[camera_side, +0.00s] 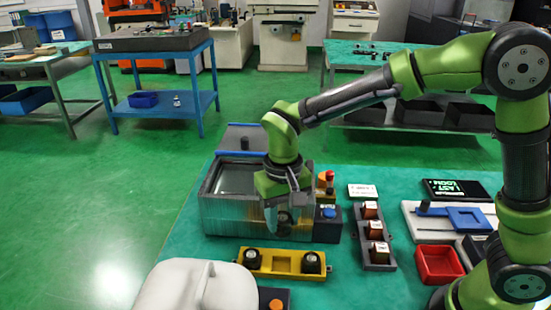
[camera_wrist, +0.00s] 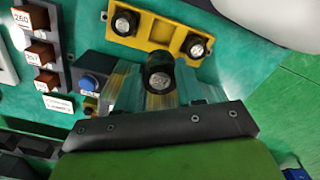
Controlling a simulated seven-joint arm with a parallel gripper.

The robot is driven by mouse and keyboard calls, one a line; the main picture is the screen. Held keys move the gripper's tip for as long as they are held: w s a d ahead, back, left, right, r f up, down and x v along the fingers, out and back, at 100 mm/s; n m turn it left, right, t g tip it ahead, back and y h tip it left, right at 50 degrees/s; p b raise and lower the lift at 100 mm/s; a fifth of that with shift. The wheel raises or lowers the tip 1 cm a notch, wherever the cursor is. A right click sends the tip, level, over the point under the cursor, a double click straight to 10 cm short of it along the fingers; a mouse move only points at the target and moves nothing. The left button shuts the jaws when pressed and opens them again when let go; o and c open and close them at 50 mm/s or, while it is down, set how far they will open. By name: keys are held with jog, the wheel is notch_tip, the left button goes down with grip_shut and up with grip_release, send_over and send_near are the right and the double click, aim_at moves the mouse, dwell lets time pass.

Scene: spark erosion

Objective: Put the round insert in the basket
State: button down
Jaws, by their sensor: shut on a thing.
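A black round insert (camera_side: 284,222) is held between the fingers of my gripper (camera_side: 282,212), which points down in front of a grey open-topped metal tank (camera_side: 232,222). In the wrist view, the insert (camera_wrist: 159,73) shows its round metal face between the two see-through fingers of my gripper (camera_wrist: 160,88). A yellow holder (camera_side: 282,262) lies nearer the camera and carries a black round piece at each end; its middle is empty. The holder (camera_wrist: 162,34) also shows in the wrist view, beyond the fingers. I cannot make out a separate basket; the tank's inside is only partly visible.
A box with a blue button (camera_side: 328,226) stands right of the tank. A dark rack with copper-coloured blocks (camera_side: 376,240) and a red bin (camera_side: 438,263) are farther right. A white rounded cover (camera_side: 197,288) fills the front left. Little bare teal tabletop separates the holder and rack.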

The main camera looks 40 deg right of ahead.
jog(key=w+d+r, duration=0.4)
jog(key=d+r, duration=0.3)
jog(key=r, duration=0.1)
jog(key=w+d+r, duration=0.3)
jog(key=d+r, duration=0.4)
jog(key=r, duration=0.1)
send_near(237, 183)
jog(key=s+a+r, duration=0.3)
jog(key=s+r, duration=0.2)
notch_tip(237, 183, down, 10)
jog(key=shift+f, duration=0.1)
jog(key=shift+f, duration=0.1)
jog(key=c, duration=0.7)
grip_release()
jog(key=shift+s+f, duration=0.1)
